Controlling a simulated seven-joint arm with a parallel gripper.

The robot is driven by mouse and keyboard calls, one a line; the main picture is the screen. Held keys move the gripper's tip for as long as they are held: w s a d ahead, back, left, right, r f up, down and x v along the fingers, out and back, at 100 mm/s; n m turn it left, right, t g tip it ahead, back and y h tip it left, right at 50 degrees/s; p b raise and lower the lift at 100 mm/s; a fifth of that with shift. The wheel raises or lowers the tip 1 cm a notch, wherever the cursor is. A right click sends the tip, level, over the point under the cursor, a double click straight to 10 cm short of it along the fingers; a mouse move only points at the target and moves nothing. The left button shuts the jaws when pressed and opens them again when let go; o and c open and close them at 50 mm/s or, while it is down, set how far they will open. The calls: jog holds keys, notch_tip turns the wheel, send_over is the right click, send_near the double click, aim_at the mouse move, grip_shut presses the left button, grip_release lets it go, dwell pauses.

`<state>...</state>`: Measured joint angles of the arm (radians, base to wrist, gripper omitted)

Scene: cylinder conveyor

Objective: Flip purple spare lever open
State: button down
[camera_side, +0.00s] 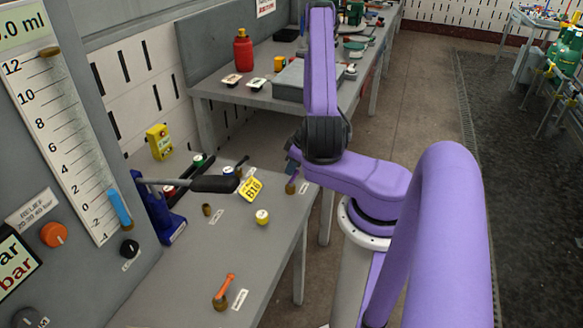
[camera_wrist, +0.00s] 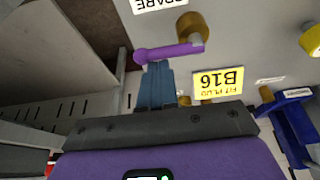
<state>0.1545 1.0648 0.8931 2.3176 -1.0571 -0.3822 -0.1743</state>
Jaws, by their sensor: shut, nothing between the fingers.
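The purple spare lever (camera_wrist: 170,52) shows in the wrist view, extending left from its brass valve (camera_wrist: 193,27). The upside-down "SPARE" label (camera_wrist: 160,3) is beside it, cut off by the top edge. My gripper (camera_wrist: 156,68) is shut and empty. Its blue-grey fingertips reach the lever's edge near its free end; I cannot tell if they touch. In the side view, the brass valve (camera_side: 291,187) stands at the bench's far right edge, just below my gripper (camera_side: 293,168), which is partly hidden by my arm. The lever is not clear there.
A black-handled bar (camera_side: 213,184) on a blue pump (camera_side: 160,215) reaches across the bench. An orange lever (camera_side: 228,285) is at the front. Bare bench (camera_side: 180,265) lies left of it.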

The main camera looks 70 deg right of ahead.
jog(key=shift+s+m, duration=0.2)
jog(key=shift+m, duration=0.4)
jog(key=s+m+h, duration=0.1)
jog(key=m, duration=0.2)
jog(key=shift+s, duration=0.15)
jog(key=m, duration=0.1)
jog(key=s+m+h, duration=0.1)
jog(key=m, duration=0.1)
jog(key=m+g, duration=0.1)
jog(key=shift+s+a+m+h, duration=0.25)
jog(key=shift+s+m+h, duration=0.05)
jog(key=shift+m+h, duration=0.1)
jog(key=m, duration=0.1)
jog(key=s+a+m+g, duration=0.1)
jog(key=m, duration=0.1)
jog(key=shift+m+h, duration=0.3)
jog(key=shift+h, duration=0.1)
jog(key=m, duration=0.1)
jog(key=m+g, duration=0.1)
jog(key=m, duration=0.1)
jog(key=shift+s+a, duration=0.15)
jog(key=shift+s, duration=0.05)
jog(key=m, duration=0.2)
jog(key=a+m+g, duration=0.1)
jog(key=shift+s, duration=0.25)
jog(key=shift+s+a, duration=0.1)
jog(key=shift+a, duration=0.15)
